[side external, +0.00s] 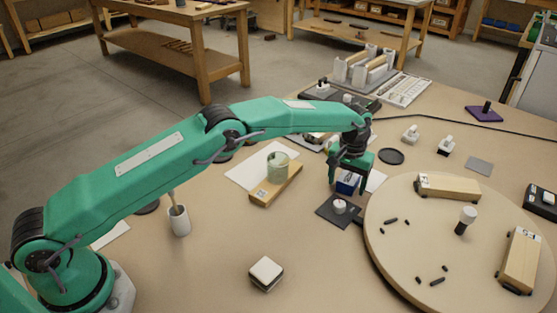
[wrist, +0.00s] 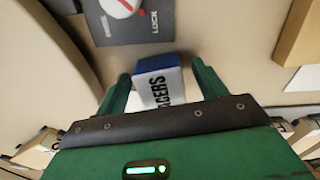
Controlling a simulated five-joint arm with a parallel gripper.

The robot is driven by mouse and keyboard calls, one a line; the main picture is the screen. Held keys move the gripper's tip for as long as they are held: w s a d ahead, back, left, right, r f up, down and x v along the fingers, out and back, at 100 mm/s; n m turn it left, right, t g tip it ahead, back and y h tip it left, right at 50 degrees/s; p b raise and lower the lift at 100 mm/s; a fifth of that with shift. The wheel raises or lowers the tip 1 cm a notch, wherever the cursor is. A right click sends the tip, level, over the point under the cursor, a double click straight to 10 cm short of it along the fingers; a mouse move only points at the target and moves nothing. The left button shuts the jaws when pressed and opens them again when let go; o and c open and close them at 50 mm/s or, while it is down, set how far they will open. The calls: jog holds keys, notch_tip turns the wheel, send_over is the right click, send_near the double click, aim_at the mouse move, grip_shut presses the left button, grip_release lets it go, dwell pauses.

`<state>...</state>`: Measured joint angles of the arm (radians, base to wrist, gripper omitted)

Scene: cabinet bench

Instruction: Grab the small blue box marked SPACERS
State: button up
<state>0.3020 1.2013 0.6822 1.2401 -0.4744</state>
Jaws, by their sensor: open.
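The small blue box (side external: 347,183) stands on the bench just below my gripper in the side view. In the wrist view the blue box (wrist: 157,82) shows a white label, with the letters "ACERS" partly readable. My gripper (wrist: 158,88) is open there, with one green finger on each side of the box. In the side view my gripper (side external: 349,175) points down over the box. I cannot tell whether either finger touches it. The lower part of the box is hidden behind my gripper in the wrist view.
A dark plate with a white knob (side external: 339,206), marked LOCK in the wrist view, lies close in front of the box. A round wooden board (side external: 400,255) with wooden blocks is to the right.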

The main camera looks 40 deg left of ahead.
aim_at(348, 179)
jog(key=shift+f, duration=0.2)
jog(key=shift+c, duration=0.4)
jog(key=c, duration=1)
jog(key=shift+c, duration=0.2)
jog(key=shift+r, duration=0.1)
jog(key=shift+r, duration=0.8)
notch_tip(348, 179, up, 3)
jog(key=shift+d+f, duration=0.15)
jog(key=shift+f, duration=0.05)
jog(key=s+d+r, duration=0.6)
jog(key=s+d, duration=0.1)
jog(key=s, duration=0.1)
jog(key=shift+s+d+r, duration=0.3)
jog(key=shift+s+r, duration=0.05)
